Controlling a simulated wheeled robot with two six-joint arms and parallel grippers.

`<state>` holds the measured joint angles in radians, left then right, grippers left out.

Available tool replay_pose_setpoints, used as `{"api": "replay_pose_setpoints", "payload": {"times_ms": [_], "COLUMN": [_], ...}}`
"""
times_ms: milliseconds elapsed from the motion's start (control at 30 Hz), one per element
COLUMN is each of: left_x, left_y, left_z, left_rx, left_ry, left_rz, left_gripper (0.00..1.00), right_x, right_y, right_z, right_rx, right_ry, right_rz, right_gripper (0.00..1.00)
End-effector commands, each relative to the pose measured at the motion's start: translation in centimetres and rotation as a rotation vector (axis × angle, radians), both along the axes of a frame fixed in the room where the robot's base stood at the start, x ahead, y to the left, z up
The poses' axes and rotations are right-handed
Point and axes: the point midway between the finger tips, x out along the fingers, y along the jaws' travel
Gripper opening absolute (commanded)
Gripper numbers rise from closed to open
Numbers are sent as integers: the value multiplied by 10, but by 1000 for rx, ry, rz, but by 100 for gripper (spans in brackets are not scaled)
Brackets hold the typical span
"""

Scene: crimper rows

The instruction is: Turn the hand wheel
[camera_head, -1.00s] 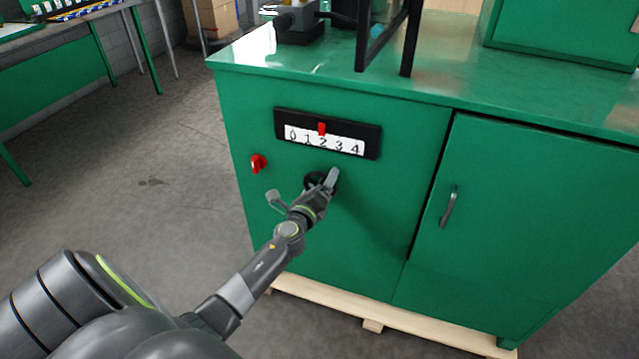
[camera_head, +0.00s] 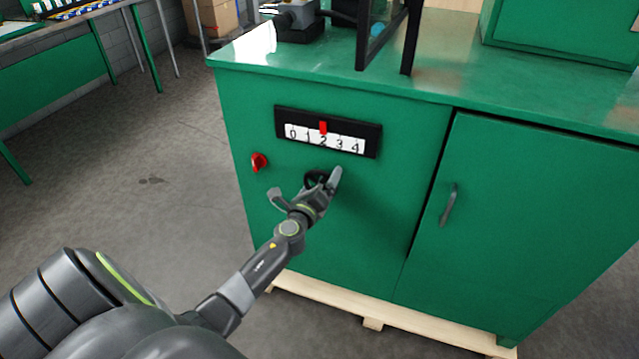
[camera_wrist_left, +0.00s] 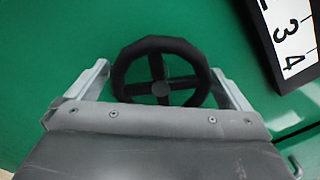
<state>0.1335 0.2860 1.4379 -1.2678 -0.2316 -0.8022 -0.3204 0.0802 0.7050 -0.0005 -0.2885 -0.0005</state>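The black spoked hand wheel (camera_head: 315,179) is on the green cabinet's front, below a number scale. It shows whole in the left wrist view (camera_wrist_left: 160,88), face on. My left gripper (camera_head: 323,184) is at the wheel, with one finger on each side of the rim; it also shows in the left wrist view (camera_wrist_left: 160,75). The fingers appear to close against the rim. The scale (camera_head: 328,134) has a red pointer at 2. My right gripper is out of view.
A red knob (camera_head: 259,162) sits left of the wheel. A cabinet door with a grey handle (camera_head: 449,206) is to the right. The cabinet (camera_head: 375,215) stands on a wooden pallet (camera_head: 400,318). The floor to the left is clear.

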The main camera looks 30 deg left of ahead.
Motion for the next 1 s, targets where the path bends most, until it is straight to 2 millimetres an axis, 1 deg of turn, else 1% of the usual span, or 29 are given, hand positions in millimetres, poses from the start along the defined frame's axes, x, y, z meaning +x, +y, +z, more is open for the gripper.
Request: {"api": "replay_pose_setpoints", "payload": {"times_ms": [133,267,367,500,800,900,1000], "left_x": [-5,-21,-40,-70,-132,-148,-159], "left_y": [-1,-5,-9,-17,-32,-35,-38], "left_z": [0,0,0,-1,-2,-2,-2], "left_rx": [0,0,-1,-1,-2,-2,-1], "left_ry": [0,1,1,2,2,2,1], "left_rz": [0,0,0,1,1,2,1], "left_gripper": [100,100,100,100,100,100,100], "right_x": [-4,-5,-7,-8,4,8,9], "right_y": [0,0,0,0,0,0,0], "right_z": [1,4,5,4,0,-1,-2], "right_rx": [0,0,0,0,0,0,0], "right_ry": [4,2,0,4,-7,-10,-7], "right_rz": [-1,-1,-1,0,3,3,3], "right_gripper": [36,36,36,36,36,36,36]}}
